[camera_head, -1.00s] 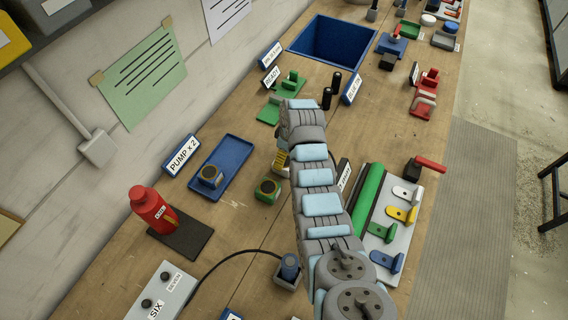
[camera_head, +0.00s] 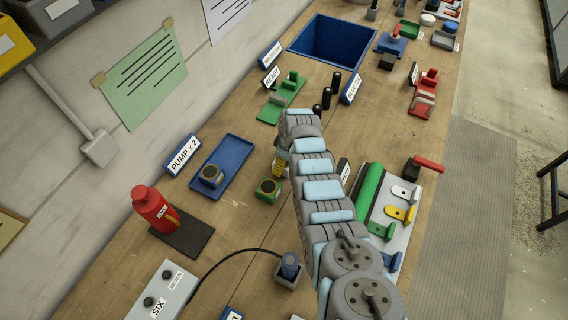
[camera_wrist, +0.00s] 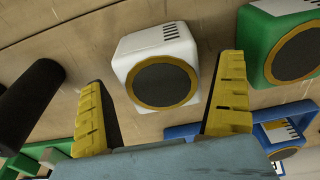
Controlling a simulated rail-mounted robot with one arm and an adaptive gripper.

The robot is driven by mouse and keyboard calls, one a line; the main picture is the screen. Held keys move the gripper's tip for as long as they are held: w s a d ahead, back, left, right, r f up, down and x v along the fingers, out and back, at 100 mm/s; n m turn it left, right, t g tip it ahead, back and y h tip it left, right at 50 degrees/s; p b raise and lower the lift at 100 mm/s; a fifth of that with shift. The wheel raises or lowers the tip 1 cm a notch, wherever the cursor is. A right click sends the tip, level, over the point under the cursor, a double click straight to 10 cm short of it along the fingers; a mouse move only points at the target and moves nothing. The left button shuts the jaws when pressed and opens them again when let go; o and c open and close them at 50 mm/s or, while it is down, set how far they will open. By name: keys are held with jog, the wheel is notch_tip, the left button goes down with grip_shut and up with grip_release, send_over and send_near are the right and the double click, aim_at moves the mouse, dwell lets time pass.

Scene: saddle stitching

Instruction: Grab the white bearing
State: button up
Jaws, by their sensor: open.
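The white bearing (camera_wrist: 158,62) is a rounded white block with a dark round face ringed in yellow. In the wrist view it sits on the wooden top, beyond and between the fingertips of my gripper (camera_wrist: 162,72). The gripper's yellow fingers are open, one on each side of the bearing, with a visible gap on the left. In the head view my gripper (camera_head: 282,163) is largely covered by my arm, and I cannot make out the white bearing there.
A similar green block (camera_head: 268,190) stands close by, also at right in the wrist view (camera_wrist: 287,42). A blue-topped block (camera_head: 211,176) rests in a blue tray (camera_head: 232,152). Black posts (camera_head: 326,98) stand beyond my arm. A green roller (camera_head: 369,192) lies to the right.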

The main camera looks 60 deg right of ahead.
jog(key=shift+w+f, duration=0.1)
jog(key=shift+f, duration=0.75)
jog(key=shift+c, duration=0.3)
jog(key=c, duration=1.2)
